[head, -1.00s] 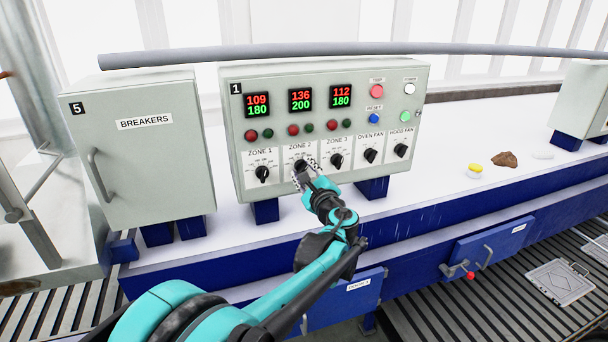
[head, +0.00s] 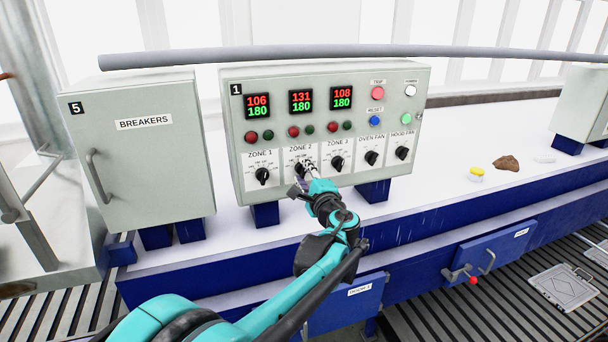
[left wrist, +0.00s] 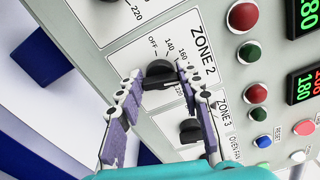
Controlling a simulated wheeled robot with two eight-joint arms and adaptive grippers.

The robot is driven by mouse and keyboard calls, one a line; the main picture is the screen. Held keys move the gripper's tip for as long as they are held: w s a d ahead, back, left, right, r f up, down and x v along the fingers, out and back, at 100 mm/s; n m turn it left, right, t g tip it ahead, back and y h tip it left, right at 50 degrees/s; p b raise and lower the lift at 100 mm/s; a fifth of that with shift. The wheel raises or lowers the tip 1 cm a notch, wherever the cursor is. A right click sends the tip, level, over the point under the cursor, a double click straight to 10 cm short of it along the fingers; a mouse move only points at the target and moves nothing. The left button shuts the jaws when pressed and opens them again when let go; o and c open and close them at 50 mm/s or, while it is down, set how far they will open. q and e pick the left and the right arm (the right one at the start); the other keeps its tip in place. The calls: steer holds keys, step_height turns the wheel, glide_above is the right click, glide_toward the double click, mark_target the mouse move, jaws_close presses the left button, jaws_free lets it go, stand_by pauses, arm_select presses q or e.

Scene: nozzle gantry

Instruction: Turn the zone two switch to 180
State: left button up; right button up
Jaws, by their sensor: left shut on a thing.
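The zone two switch is a black rotary knob (head: 299,167) on the control box marked 1 (head: 228,140), under the label ZONE 2. In the left wrist view the knob (left wrist: 158,72) sits between the two fingers, with OFF, 140, 160 and 220 readable around it; the 180 and 200 marks are covered. The zone 2 display (head: 301,101) reads 131 in red over 180 in green. My left gripper (head: 304,173) is shut on the knob, also in the left wrist view (left wrist: 158,80). My right gripper is not in view.
The zone 1 knob (head: 262,176) and zone 3 knob (head: 337,164) stand close on either side. Fan knobs and TRIP, RESET and POWER buttons are farther right. The breakers box (head: 150,170) stands left. A grey pipe (head: 350,48) runs above.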

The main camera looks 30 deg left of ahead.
arm_select(q)
steer(key=o, duration=1.2)
steer(key=shift+c, duration=0.2)
steer(key=v, duration=1.2)
steer(key=shift+s+a, duration=0.1)
